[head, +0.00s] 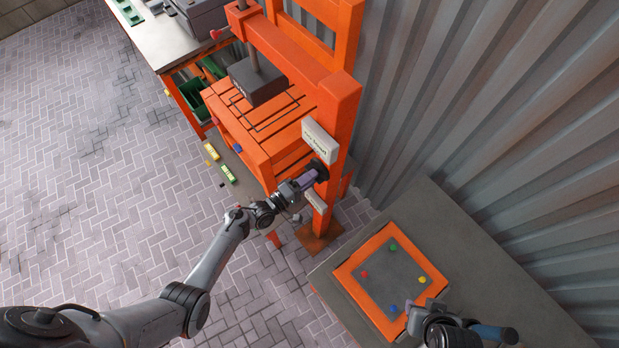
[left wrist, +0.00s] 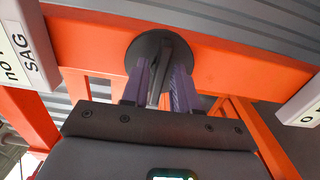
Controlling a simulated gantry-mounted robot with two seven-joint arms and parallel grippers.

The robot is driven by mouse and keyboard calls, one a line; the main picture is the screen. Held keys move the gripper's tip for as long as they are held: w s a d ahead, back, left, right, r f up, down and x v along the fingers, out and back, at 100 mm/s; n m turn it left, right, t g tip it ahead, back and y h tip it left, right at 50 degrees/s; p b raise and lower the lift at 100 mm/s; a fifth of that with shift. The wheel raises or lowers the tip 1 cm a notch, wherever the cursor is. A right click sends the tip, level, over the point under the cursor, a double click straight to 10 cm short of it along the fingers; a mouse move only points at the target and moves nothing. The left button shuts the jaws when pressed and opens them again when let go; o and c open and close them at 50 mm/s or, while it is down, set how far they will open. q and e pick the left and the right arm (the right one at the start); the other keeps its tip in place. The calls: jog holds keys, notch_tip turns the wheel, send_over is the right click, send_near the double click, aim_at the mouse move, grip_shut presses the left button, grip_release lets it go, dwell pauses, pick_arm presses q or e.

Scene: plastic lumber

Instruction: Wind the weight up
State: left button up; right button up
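The weight, a dark grey block (head: 257,80), hangs on a rod in the orange frame (head: 341,110), above the slatted orange bench. A dark round disc (head: 317,169) sits low on the frame's near post. In the left wrist view the disc (left wrist: 160,52) has a grey bar (left wrist: 158,85) standing out from it. My left gripper (head: 312,177) is at this disc. In the left wrist view its purple fingers (left wrist: 160,80) stand on either side of the bar, with some gap showing. My right gripper (head: 424,307) is empty, fingers apart, over the near edge of the orange-rimmed board.
The orange-rimmed board (head: 344,272) with coloured knobs lies on a grey table (head: 480,290) at the right. White signs (head: 320,141) are on the post. A workbench (head: 155,45) stands at the back left. Small yellow and green blocks lie below. A corrugated wall (head: 480,110) closes off the right.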

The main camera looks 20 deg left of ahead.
pick_arm(q)
jog(key=shift+o, duration=0.5)
jog(key=v, duration=1.1)
